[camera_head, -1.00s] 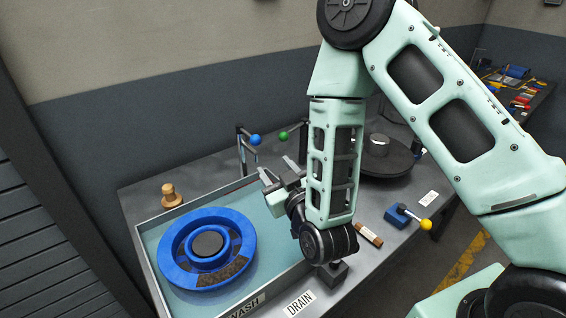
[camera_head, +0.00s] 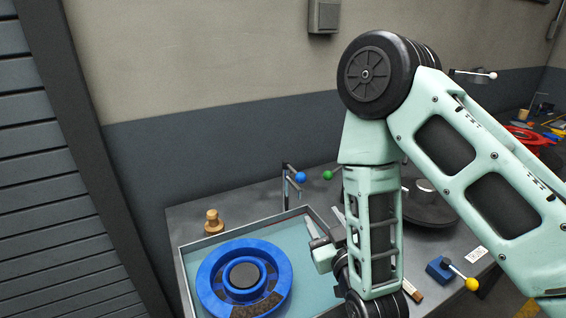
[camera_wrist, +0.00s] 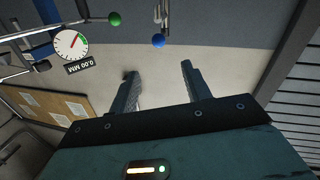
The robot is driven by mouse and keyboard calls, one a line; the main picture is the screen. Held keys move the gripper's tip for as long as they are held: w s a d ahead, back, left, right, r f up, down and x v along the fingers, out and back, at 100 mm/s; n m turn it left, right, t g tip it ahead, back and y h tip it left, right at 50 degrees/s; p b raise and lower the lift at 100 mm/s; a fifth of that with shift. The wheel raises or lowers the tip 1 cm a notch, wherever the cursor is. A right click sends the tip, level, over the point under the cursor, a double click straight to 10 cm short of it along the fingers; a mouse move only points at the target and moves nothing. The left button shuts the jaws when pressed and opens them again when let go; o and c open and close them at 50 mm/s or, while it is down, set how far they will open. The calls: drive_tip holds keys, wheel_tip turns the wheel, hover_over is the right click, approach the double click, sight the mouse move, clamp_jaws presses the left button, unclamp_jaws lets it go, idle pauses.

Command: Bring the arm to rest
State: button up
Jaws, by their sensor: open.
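My arm is bent, with its mint-green forearm hanging down over the bench in the head view. My gripper (camera_head: 322,232) is at its lower end, over the right side of the wash tray (camera_head: 187,272), with the jaws partly hidden by the arm. In the wrist view my gripper (camera_wrist: 160,72) shows two separated fingers with nothing between them. The blue wheel (camera_head: 210,275) lies in the tray, left of my gripper and apart from it.
Taps with a blue knob (camera_head: 300,177) and a green knob (camera_head: 328,175) stand behind the tray. A wooden knob (camera_head: 213,224) is at the back left. A dark turntable (camera_head: 432,211) and a yellow-knobbed lever (camera_head: 471,284) are to the right. A dial gauge (camera_wrist: 70,44) shows in the wrist view.

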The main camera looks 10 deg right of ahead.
drive_tip(key=s+a+r+n+g+y, duration=0.1)
drive_tip(key=s+a+g+y, duration=0.2)
drive_tip(key=s+a+g, duration=0.5)
drive_tip(key=s+d+r+n+g+h, duration=0.1)
drive_tip(key=s+d+r+g+h, duration=0.1)
drive_tip(key=s+g, duration=0.3)
drive_tip(key=s+d+r+n+g+h, duration=0.2)
drive_tip(key=s+d+r+g, duration=0.1)
drive_tip(key=s, duration=0.8)
wheel_tip(320, 180, up, 3)
drive_tip(key=shift+d+f+g, duration=0.15)
drive_tip(key=shift+f+g, duration=0.05)
drive_tip(key=shift+g, duration=0.7)
